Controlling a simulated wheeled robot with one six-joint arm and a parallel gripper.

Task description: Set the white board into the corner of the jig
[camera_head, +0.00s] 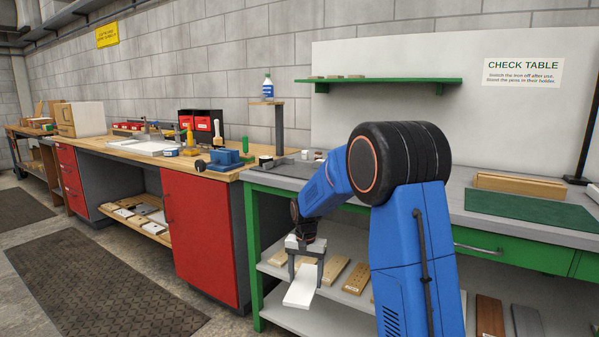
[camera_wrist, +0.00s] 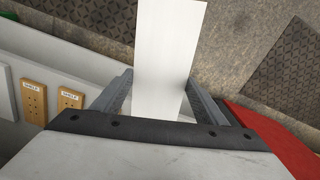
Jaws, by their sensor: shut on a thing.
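The white board (camera_head: 301,288) is held in my gripper (camera_head: 306,262), which is shut on it in front of the green-framed check table. The board tilts downward and hangs clear of the table, at about the height of the lower shelf. In the wrist view the white board (camera_wrist: 170,60) extends away from between the two fingers of my gripper (camera_wrist: 160,95). I cannot make out the jig for certain; a pale flat tray-like thing (camera_head: 146,147) lies on the wooden bench at left, and it may or may not be the jig.
The check table (camera_head: 290,182) has a grey top with a green mat (camera_head: 530,218) and brown boards at right. Its lower shelf holds several boards, including a wooden one (camera_head: 357,278). The workbench with a red cabinet door (camera_head: 200,235) stands at left. Floor with dark mats (camera_head: 110,290) is clear in front.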

